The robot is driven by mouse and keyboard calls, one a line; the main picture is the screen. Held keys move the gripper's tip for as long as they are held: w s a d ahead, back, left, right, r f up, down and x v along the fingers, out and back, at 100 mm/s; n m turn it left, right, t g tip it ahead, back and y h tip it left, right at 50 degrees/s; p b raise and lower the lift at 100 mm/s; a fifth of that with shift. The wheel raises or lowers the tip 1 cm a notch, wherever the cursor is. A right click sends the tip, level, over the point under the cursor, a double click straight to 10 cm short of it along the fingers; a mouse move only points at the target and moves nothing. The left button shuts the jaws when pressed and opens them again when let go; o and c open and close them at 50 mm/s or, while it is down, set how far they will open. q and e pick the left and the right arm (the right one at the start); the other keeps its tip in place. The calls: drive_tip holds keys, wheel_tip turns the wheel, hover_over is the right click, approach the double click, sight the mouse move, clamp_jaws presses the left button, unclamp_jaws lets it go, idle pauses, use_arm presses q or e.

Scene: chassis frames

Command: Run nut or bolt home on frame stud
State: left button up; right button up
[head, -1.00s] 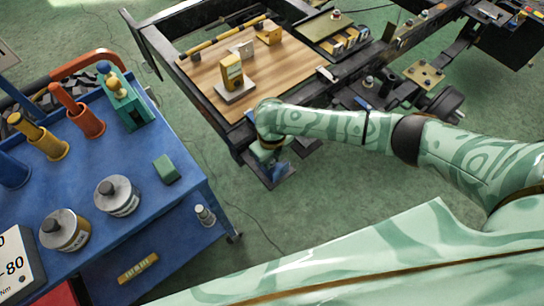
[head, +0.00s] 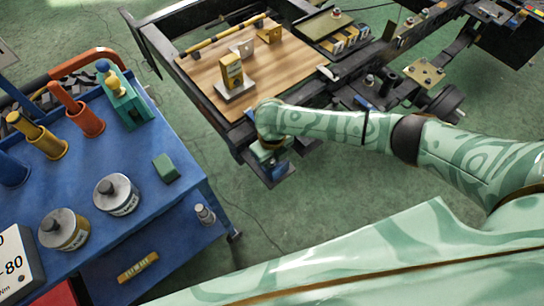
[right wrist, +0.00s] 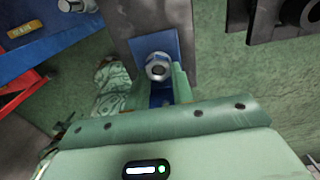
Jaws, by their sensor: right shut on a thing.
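My right gripper (head: 272,168) is low at the near corner of the dark chassis frame (head: 228,130), mostly hidden behind my own wrist in the head view. In the right wrist view its green fingers (right wrist: 158,82) are shut on a metal hex nut (right wrist: 158,66) with a dark round centre, seen end-on. A blue part shows around and below the nut, in front of a dark grey frame plate (right wrist: 150,25). I cannot tell how far the nut sits on a stud.
A wooden board (head: 205,75) with a yellow-and-black device (head: 231,72) lies on the frame. A blue cart (head: 135,185) at left carries tins, coloured-handled tools and a green block (head: 165,168). Green floor lies open between cart and frame.

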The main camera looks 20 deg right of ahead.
drive_tip(key=shift+f, duration=0.1)
drive_tip(key=shift+o, duration=0.7)
drive_tip(key=shift+c, duration=1.3)
drive_tip(key=shift+a+r+m+p, duration=0.1)
drive_tip(key=shift+r+m+p, duration=0.2)
drive_tip(key=shift+m+p, duration=1.35)
drive_tip(key=shift+m, duration=0.65)
drive_tip(key=shift+f+m, duration=0.25)
drive_tip(key=shift+m, duration=0.45)
